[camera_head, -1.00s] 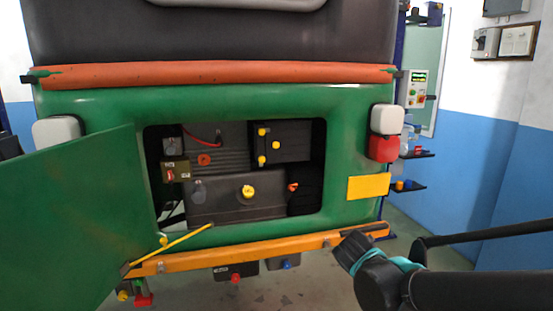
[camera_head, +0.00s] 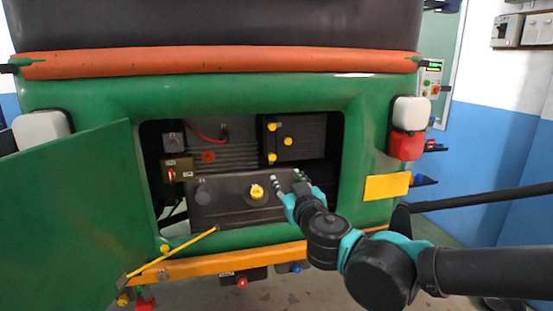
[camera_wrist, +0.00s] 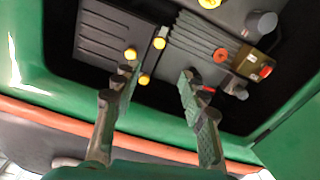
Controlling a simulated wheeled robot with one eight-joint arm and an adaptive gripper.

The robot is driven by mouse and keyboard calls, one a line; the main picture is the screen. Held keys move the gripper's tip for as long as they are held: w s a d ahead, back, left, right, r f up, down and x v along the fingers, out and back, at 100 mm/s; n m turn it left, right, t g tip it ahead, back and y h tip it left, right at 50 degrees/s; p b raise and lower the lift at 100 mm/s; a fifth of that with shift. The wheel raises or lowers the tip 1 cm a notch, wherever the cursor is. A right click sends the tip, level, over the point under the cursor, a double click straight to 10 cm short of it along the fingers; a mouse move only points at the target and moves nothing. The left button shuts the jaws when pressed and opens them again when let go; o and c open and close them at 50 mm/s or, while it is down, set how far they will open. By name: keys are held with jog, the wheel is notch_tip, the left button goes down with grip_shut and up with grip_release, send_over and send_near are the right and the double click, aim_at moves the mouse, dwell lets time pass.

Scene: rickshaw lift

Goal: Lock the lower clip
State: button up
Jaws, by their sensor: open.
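A black box (camera_head: 305,137) with several yellow knobs on its left side sits at the upper right of the open compartment. Its lowest yellow knob, taken as the lower clip (camera_head: 271,157), shows in the wrist view (camera_wrist: 159,43). The upper yellow knob (camera_head: 272,126) and the middle one (camera_head: 288,142) also show. My gripper (camera_head: 290,184) is at the compartment opening, below and slightly right of the lower clip. In the wrist view its two fingers (camera_wrist: 160,74) are apart and empty. The upper knob appears between the fingertips and the lower clip beyond them. I cannot tell the clip's lock state.
The green door (camera_head: 70,205) stands open at the left. A yellow rod (camera_head: 185,252) runs from the door's lower edge to the opening. A larger battery-like box with a yellow cap (camera_head: 257,191) lies below. The orange bumper (camera_head: 225,259) and green frame edge the opening.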

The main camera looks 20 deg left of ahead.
aim_at(273, 158)
jog(key=x, duration=1.6)
jog(key=shift+w+a, duration=0.1)
jog(key=shift+w, duration=0.25)
grip_shut()
